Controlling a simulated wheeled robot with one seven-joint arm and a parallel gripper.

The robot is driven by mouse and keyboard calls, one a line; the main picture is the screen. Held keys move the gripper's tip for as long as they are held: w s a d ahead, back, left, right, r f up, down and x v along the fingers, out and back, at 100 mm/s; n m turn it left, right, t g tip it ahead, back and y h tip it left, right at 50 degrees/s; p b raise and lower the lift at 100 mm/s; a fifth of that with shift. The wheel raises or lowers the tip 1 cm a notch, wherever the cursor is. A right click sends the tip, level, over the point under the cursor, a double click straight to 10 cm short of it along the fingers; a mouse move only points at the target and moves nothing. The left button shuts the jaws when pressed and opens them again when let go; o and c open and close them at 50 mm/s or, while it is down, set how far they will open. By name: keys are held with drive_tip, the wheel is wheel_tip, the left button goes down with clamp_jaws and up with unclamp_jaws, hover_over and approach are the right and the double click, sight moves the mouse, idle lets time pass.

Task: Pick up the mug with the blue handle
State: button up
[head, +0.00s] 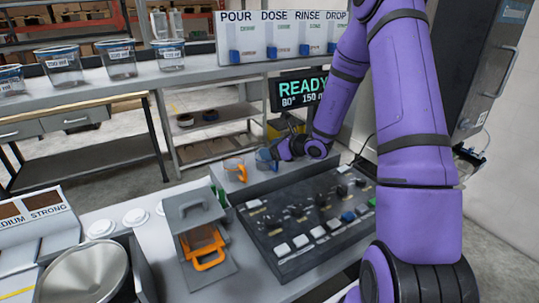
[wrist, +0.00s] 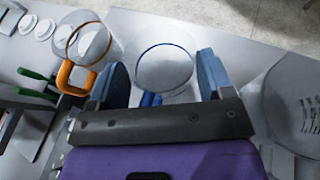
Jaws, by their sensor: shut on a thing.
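The clear mug with the blue handle and blue rim (wrist: 165,68) sits between the two blue finger pads of my gripper (wrist: 163,78) in the wrist view. Its blue handle (wrist: 150,99) points toward my palm. My gripper is shut on this mug, one finger on each side. In the head view, the mug (head: 264,158) shows at the tip of my gripper (head: 278,152), behind the button panel. I cannot tell whether its base touches the grey surface. A similar mug with an orange handle (head: 236,169) stands close to its left; it also shows in the wrist view (wrist: 78,70).
The button panel (head: 310,225) lies in front of my gripper. A grey press-like holder with an orange handle (head: 200,238) stands left of it. The READY display (head: 300,92) rises behind. Labelled containers (head: 120,58) line the back shelf.

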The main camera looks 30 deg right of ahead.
drive_tip(key=shift+r, duration=0.4)
drive_tip(key=s+d, duration=0.4)
drive_tip(key=s, duration=0.4)
drive_tip(key=s+d, duration=0.4)
drive_tip(key=s, duration=0.4)
drive_tip(key=shift+d+r, duration=0.15)
drive_tip(key=shift+r, duration=0.15)
